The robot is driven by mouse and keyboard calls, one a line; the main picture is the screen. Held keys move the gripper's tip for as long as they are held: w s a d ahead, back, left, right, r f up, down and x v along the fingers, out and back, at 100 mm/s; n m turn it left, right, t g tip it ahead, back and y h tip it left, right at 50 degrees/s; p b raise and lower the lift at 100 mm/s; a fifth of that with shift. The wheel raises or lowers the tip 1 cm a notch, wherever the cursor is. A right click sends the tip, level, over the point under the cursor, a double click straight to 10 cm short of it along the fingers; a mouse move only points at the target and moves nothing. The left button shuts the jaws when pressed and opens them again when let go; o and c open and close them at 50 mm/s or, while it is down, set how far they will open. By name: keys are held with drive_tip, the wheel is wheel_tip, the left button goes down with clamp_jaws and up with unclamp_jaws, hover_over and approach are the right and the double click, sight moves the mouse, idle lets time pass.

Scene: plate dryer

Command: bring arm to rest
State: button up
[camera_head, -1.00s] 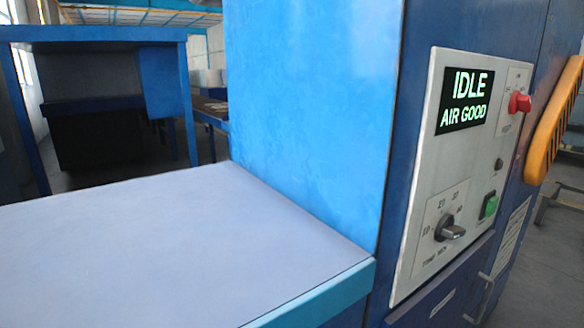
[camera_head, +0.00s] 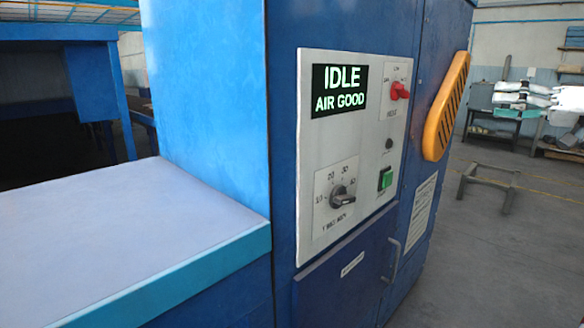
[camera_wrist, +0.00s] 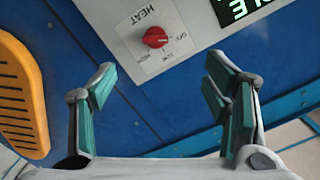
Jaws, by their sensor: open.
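My gripper (camera_wrist: 160,98) shows in the wrist view with its two green-padded fingers spread wide apart and nothing between them. It faces the blue front of the plate dryer (camera_head: 287,180), apart from the red heat knob (camera_wrist: 155,37), which lies beyond the fingertips. The dryer's control panel (camera_head: 305,225) carries a lit display (camera_head: 339,91) reading IDLE and AIR GOOD. It also has the red knob (camera_head: 399,91), a black timer dial (camera_head: 342,198) and a green button (camera_head: 385,178).
A light flat table (camera_head: 110,230) joins the dryer's left side. An orange slotted guard (camera_head: 446,105) sticks out on the right and also shows in the wrist view (camera_wrist: 20,100). Open floor (camera_head: 480,260) lies to the right, with a low metal stand (camera_head: 487,183) further back.

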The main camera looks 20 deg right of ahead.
drive_tip(key=w+a+f+g+p, duration=0.15)
drive_tip(key=w+a+g, duration=0.25)
drive_tip(key=a, duration=0.8)
drive_tip(key=w+a+f+g+p, duration=0.1)
drive_tip(key=w+a+g+p, duration=0.2)
drive_tip(key=a, duration=0.9)
drive_tip(key=s+a+f+g+h, duration=0.1)
drive_tip(key=a+g, duration=0.2)
drive_tip(key=a, duration=0.7)
drive_tip(key=s+a+f+g+h+p, duration=0.2)
drive_tip(key=s+a+f+h+p, duration=0.1)
drive_tip(key=s+a, duration=0.85)
drive_tip(key=s+a+f+h+p, duration=0.1)
drive_tip(key=s+f, duration=0.1)
drive_tip(key=s, duration=0.5)
drive_tip(key=s+a+f+n+h+p, duration=0.1)
drive_tip(key=s+f+h+p, duration=0.1)
drive_tip(key=s, duration=0.5)
drive_tip(key=shift+s+a, duration=0.2)
drive_tip(key=shift+s, duration=0.1)
